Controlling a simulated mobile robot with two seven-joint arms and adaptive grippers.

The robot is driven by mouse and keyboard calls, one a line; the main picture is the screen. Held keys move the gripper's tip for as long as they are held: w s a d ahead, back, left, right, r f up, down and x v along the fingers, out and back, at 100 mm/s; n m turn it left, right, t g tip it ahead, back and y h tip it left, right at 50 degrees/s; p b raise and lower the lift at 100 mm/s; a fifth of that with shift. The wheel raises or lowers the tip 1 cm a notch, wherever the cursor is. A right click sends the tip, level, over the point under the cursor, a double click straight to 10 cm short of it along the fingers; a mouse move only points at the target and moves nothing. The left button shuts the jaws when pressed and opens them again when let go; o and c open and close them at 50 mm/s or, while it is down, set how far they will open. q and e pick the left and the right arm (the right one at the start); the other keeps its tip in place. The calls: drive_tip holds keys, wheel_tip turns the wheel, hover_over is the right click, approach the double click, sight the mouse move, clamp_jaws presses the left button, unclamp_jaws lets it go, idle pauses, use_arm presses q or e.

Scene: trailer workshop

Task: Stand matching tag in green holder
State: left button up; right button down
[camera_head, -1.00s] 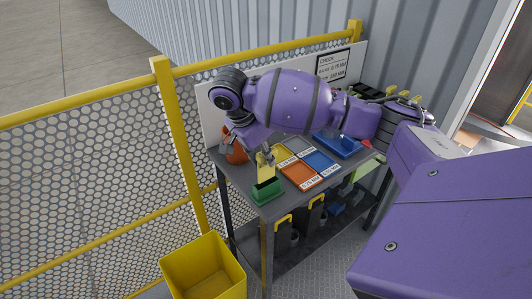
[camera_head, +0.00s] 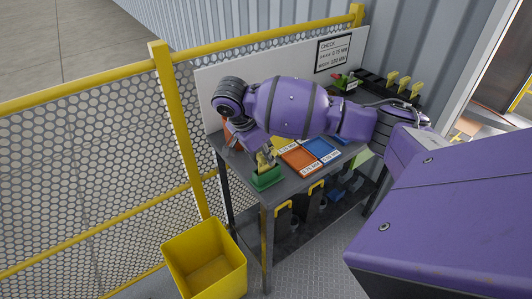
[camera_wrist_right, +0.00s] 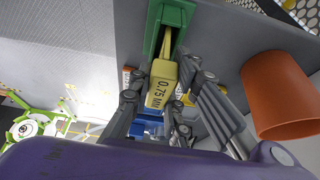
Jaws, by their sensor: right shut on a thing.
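The green holder (camera_head: 268,180) sits at the near-left corner of the workbench. My right gripper (camera_head: 264,156) is just above it, shut on a yellow tag (camera_head: 265,164). My left gripper is not in view.
Orange (camera_head: 299,159) and blue (camera_head: 321,149) labelled mats lie right of the holder. An orange cup (camera_wrist_right: 279,95) stands close beside the gripper. A yellow bin (camera_head: 206,267) is on the floor in front. A mesh fence (camera_head: 90,190) runs along the left.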

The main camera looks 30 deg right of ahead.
drive_tip(key=c, duration=1.6)
unclamp_jaws()
drive_tip(key=shift+o, duration=0.2)
drive_tip(key=v, duration=1.2)
